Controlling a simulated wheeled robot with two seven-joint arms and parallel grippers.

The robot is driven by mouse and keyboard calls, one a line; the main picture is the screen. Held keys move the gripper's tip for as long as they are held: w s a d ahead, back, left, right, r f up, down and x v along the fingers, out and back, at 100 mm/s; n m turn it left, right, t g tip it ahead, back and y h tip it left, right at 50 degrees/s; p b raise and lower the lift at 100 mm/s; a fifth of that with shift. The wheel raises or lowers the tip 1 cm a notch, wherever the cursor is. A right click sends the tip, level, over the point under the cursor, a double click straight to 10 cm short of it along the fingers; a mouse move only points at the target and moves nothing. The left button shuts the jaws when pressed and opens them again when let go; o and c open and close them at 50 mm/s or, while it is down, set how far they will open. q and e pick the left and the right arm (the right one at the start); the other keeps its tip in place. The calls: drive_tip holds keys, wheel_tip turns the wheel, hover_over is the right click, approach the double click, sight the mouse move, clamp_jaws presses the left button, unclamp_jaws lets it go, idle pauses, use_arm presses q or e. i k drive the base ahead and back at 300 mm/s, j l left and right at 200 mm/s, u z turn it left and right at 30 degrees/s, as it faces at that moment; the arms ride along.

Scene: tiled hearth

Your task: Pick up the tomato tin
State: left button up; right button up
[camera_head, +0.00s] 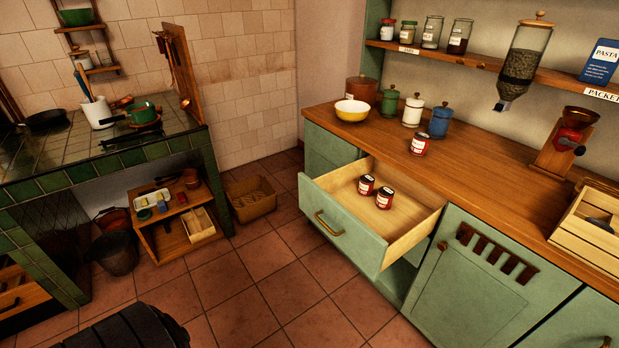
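Three small red tins with pale labels are in the head view. One tin (419,146) stands upright on the wooden counter, behind the open drawer (345,234). Two more tins, a left one (366,186) and a right one (385,198), stand close together inside that drawer. The labels are too small to read, so I cannot tell which is the tomato tin. Neither of my grippers shows in this view.
The drawer sticks out from the green cabinet. A yellow bowl (352,110), a white canister (413,111) and a blue canister (440,121) stand on the counter (480,177) behind the tins. A wooden crate (588,232) is at right. The tiled floor (270,290) before the drawer is clear.

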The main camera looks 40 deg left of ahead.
sight(385, 196)
drive_tip(key=u, duration=0.55)
drive_tip(key=i+l+z, duration=0.3)
drive_tip(key=l, duration=0.35)
drive_tip(key=i+l+z, duration=0.25)
drive_tip(key=i+l, duration=0.25)
